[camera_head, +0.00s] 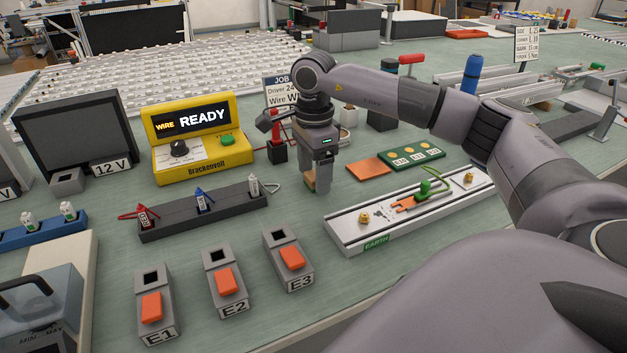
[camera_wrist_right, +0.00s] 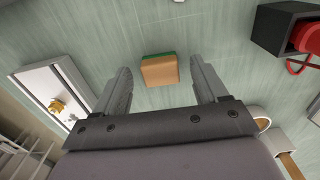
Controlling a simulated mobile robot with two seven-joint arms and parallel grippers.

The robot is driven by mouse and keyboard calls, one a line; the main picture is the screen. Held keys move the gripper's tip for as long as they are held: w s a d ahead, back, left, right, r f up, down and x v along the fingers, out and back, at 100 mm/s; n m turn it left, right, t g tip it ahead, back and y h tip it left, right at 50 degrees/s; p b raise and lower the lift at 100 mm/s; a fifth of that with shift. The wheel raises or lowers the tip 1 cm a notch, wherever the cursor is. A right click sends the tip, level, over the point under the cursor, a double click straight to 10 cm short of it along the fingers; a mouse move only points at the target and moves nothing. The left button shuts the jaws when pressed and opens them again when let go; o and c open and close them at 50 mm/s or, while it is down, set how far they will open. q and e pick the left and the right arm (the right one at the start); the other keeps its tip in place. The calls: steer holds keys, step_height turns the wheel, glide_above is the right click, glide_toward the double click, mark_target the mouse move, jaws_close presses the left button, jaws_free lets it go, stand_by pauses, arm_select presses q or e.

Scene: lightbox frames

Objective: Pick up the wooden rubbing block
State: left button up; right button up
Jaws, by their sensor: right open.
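The wooden rubbing block (camera_wrist_right: 160,71) is a small tan block with a green layer along one side. In the wrist view it lies on the green bench between and beyond the two fingertips, with no visible contact. In the head view only a small part of the block (camera_head: 309,180) shows beside the fingers; the rest is hidden. My right gripper (camera_head: 319,184) points down over it, open and empty, and its spread fingers also frame the block in the wrist view. My left gripper is not in view.
The yellow tester (camera_head: 190,170) and a grey rack of clips (camera_head: 203,216) stand left of the gripper. An orange pad (camera_head: 367,169) and a green board (camera_head: 411,157) lie to its right. A white rail tray (camera_head: 350,234) is in front right, and E-labelled boxes (camera_head: 226,287) front left.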

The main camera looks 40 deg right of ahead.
steer(key=shift+f, duration=0.15)
steer(key=c, duration=1.1)
step_height(320, 180, up, 11)
steer(key=p, duration=0.1)
step_height(320, 180, up, 9)
steer(key=p, duration=0.4)
glide_above(313, 175)
